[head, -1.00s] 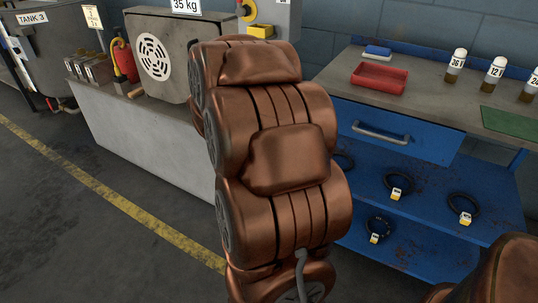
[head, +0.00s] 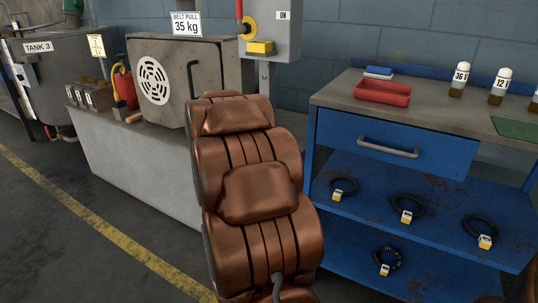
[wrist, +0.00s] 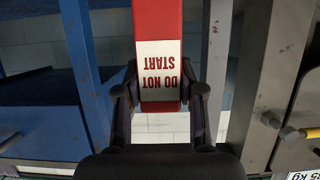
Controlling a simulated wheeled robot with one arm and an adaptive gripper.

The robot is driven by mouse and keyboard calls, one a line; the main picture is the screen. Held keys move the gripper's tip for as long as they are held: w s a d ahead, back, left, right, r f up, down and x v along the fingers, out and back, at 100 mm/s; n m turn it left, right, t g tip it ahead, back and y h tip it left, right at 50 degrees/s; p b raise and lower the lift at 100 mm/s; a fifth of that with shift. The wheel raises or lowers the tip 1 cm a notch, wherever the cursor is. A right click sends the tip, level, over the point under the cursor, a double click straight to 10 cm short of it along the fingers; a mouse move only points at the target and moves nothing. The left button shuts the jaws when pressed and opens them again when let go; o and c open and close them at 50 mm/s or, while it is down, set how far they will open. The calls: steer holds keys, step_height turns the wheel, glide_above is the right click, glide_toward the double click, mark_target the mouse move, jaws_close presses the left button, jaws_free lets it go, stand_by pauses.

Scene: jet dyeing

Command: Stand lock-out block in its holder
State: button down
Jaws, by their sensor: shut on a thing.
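The lock-out block (wrist: 160,40) is a red bar with a white label reading DO NOT START, upside down in the wrist view. My gripper (wrist: 162,98) is shut on it, a black finger on each side of the label. The block's far end runs out of the top of that view. In the head view my copper-coloured arm hides the gripper and block. A small yellow box (head: 260,47) is on the front of the grey switch cabinet (head: 275,28), under a red and yellow switch. I cannot tell whether it is the holder.
A grey machine housing (head: 170,85) with a round vent stands on a concrete plinth left of my arm. A blue workbench (head: 330,135) at right carries a red tray (head: 383,92) and several bottles. Tagged black rings lie on its lower shelves. Floor at left is clear.

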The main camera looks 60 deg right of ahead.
steer(key=w+d+f+b, duration=0.1)
steer(key=w+d, duration=0.1)
steer(key=d, duration=0.1)
steer(key=w+d+f+b, duration=0.2)
steer(key=d, duration=0.1)
steer(key=w+d+f+b, duration=0.1)
steer(key=w+d+b, duration=0.1)
steer(key=d, duration=0.1)
steer(key=shift+w+f, duration=0.3)
steer(key=shift+f, duration=0.1)
steer(key=shift+r, duration=0.1)
steer(key=c, duration=0.7)
jaws_free()
steer(key=shift+f, duration=0.2)
steer(key=shift+r, duration=0.1)
